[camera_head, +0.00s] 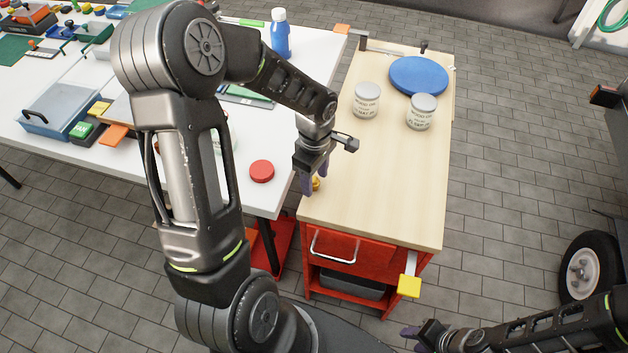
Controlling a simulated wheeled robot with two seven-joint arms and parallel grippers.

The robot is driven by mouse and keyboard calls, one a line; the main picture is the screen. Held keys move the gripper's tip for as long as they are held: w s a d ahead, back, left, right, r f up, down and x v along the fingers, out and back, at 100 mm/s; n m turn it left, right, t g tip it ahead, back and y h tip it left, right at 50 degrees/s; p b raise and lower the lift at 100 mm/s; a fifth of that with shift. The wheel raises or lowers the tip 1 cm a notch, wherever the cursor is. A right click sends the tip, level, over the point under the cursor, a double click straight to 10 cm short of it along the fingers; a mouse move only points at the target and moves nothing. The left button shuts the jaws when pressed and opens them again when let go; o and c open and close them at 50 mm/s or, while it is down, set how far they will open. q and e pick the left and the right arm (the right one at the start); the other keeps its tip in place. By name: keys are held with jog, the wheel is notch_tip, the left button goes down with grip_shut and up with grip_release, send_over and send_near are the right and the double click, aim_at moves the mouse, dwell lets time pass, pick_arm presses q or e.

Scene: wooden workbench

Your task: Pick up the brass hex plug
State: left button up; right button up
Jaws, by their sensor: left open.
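The brass hex plug (316,184) is a small yellow-gold piece at the left edge of the wooden bench top (400,170). It is partly hidden by the fingers of my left gripper (312,181). My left gripper points down with its purple fingertips right at the plug. Its jaws are open, and I cannot tell whether they touch the plug. My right gripper (414,340) is low at the bottom of the view, off the bench and far from the plug. Its finger gap is too small to read.
Two lidded jars (366,101) (421,112) and a blue disc (419,75) stand toward the back of the bench. A white table (270,200) with a red disc (262,171) and a blue bottle (281,35) adjoins on the left. The bench's front right is clear.

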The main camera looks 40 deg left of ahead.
pick_arm(q)
jog(key=shift+f, duration=0.55)
jog(key=shift+c, duration=0.4)
grip_shut()
